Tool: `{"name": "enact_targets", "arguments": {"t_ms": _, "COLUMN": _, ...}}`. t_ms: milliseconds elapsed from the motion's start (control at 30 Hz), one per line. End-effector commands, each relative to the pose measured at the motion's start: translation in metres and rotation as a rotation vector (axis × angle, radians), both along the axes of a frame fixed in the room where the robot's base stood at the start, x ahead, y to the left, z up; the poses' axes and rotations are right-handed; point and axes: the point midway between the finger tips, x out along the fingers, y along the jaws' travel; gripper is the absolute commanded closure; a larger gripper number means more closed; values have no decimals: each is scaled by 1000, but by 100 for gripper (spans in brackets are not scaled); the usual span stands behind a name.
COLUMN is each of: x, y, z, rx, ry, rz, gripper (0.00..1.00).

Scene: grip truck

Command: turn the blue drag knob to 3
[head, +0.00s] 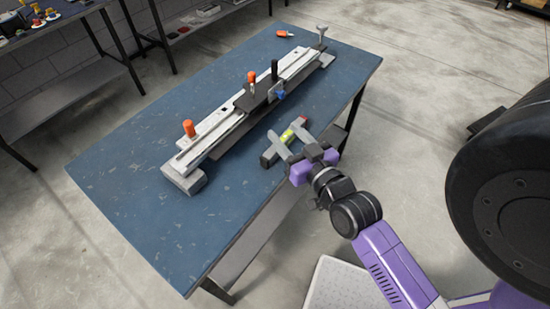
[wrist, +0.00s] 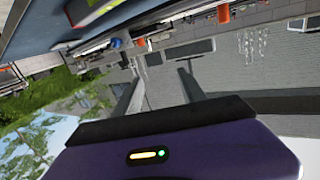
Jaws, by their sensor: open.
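The blue drag knob (head: 281,96) sits on the near side of the dark carriage (head: 262,97) on a long pale rail (head: 215,128). It also shows small in the wrist view (wrist: 116,43), left of my fingers. Its markings are too small to read. My gripper (head: 284,131) is open and empty, apart from the knob on its near side, above the table's near edge. Its two grey fingers also show in the wrist view (wrist: 160,76).
A grey level with a yellow-green vial (head: 287,136) is by my fingers. Orange and black (head: 274,68) handles stand up from the rail assembly. An orange-handled tool (head: 284,34) lies at the back of the blue table (head: 130,190). The table's left front is clear.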

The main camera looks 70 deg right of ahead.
Motion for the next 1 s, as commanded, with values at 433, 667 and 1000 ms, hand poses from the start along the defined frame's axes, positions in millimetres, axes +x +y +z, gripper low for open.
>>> {"name": "enact_targets", "arguments": {"t_ms": 433, "x": -12, "y": 67, "z": 16, "rx": -23, "ry": -10, "rz": 121, "gripper": 52}}
{"name": "enact_targets", "arguments": {"t_ms": 667, "x": -16, "y": 81, "z": 20, "rx": -28, "ry": -14, "rz": 150, "gripper": 52}}
{"name": "enact_targets", "arguments": {"t_ms": 1000, "x": -16, "y": 82, "z": 20, "rx": -29, "ry": -15, "rz": 152, "gripper": 52}}
